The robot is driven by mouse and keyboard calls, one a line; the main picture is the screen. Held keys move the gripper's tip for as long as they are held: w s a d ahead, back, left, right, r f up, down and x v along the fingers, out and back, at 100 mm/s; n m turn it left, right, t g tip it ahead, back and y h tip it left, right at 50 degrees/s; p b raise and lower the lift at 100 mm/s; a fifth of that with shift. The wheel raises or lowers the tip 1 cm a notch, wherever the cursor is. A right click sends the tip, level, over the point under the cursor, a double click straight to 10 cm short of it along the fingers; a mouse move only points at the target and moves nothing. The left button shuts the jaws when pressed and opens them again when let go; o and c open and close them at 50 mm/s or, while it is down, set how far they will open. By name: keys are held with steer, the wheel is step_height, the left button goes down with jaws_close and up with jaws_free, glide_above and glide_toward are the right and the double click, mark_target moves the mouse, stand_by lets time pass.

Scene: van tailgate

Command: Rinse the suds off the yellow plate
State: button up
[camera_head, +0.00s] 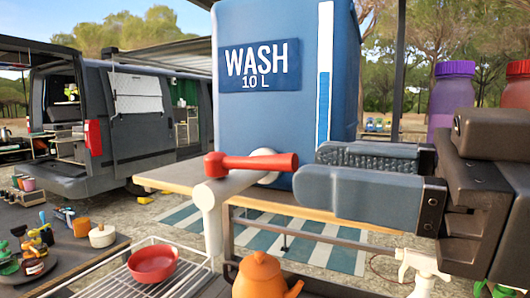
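A blue water tank (275,115) marked "WASH 10 L" stands in the middle, with a white tap (210,215) at its front. The tap's red lever (255,164) points right. My gripper (306,170) reaches in from the right, its fingers apart and a textured inner pad showing. The fingertips are close to the lever's right end; I cannot tell whether they touch it. Nothing shows between the fingers. No water is seen running from the spout. The yellow plate and any suds are not visible in this view.
A red bowl (153,263) sits on a wire rack (127,285) at lower left. An orange teapot (266,278) and a white spray bottle (420,268) stand below my gripper. Purple-lidded (452,95) and red-lidded (517,85) jars are behind it. A dark van (125,130) stands behind left.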

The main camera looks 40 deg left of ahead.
mark_target(223, 157)
steer(key=shift+s+a+p, duration=0.2)
steer(key=shift+a+p, duration=0.05)
steer(key=shift+a, duration=1.05)
steer(key=shift+s+a+p, duration=0.25)
steer(key=shift+a+p, duration=0.05)
steer(key=shift+a, duration=0.95)
steer(key=shift+s+a+p, duration=0.2)
steer(key=shift+a+p, duration=0.05)
steer(key=shift+a, duration=1.05)
steer(key=shift+c, duration=0.5)
jaws_close()
